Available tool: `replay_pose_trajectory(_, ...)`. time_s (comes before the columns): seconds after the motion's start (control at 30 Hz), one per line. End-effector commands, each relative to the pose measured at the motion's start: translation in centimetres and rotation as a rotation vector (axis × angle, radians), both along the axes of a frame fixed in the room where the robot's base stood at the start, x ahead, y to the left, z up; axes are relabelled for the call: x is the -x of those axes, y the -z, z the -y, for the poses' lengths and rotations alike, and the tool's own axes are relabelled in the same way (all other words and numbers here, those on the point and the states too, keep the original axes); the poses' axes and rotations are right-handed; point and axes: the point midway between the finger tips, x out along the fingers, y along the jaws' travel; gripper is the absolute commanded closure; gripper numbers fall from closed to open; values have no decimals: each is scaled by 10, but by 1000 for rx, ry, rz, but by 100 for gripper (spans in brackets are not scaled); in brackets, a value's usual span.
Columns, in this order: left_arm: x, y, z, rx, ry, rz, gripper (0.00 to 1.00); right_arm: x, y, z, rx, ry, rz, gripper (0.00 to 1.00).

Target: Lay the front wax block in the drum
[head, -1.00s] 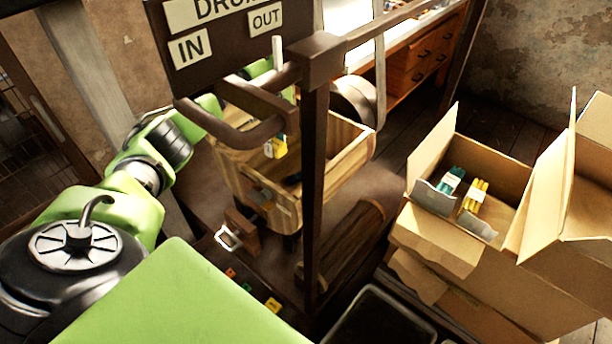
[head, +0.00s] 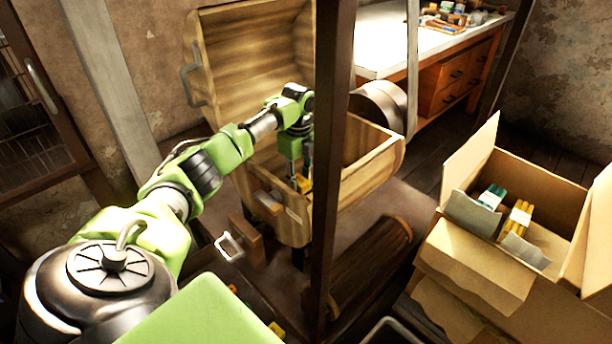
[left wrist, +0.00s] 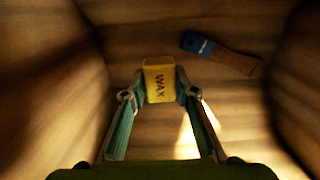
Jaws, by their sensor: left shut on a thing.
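The drum (head: 370,178) is a wooden, open-topped box behind the dark post in the head view. Its lid (head: 250,60) stands open at the back. My left gripper (head: 302,180) reaches down inside the drum, partly hidden by the post. It is shut on a yellow wax block (left wrist: 159,80) marked WAX. In the left wrist view the block sits between the fingertips over the drum's wooden floor (left wrist: 150,140). I cannot tell whether the block touches the floor. My right gripper is not in view.
A blue and brown tool (left wrist: 222,52) lies in the drum, beyond and right of the block. The dark post (head: 328,150) stands before the drum. A cardboard box (head: 475,265) with green and yellow items stands at right. A workbench (head: 465,70) is behind.

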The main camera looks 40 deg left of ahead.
Motion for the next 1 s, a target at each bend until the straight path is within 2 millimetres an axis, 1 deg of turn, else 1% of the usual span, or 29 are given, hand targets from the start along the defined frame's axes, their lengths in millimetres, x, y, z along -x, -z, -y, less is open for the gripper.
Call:
replay_pose_trajectory(0.03,0,11,0,1,-1,-1,95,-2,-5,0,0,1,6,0)
replay_pose_trajectory(0.1,1,20,0,0,0,-1,95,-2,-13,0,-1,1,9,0)
replay_pose_trajectory(0.27,0,33,0,0,0,-1,95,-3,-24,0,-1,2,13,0)
replay_pose_trajectory(0.4,0,54,0,0,0,-1,95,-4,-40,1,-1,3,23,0)
replay_pose_trajectory(0.5,0,64,0,0,-1,0,95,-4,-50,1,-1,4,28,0)
replay_pose_trajectory(0.6,0,68,0,-1,-1,1,95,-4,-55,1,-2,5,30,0)
replay_pose_trajectory(0.93,0,70,0,0,-1,1,95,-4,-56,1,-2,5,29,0)
replay_pose_trajectory(0.97,0,71,0,0,-1,1,70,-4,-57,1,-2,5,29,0)
replay_pose_trajectory(1.0,0,70,0,-1,-1,1,60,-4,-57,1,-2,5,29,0)
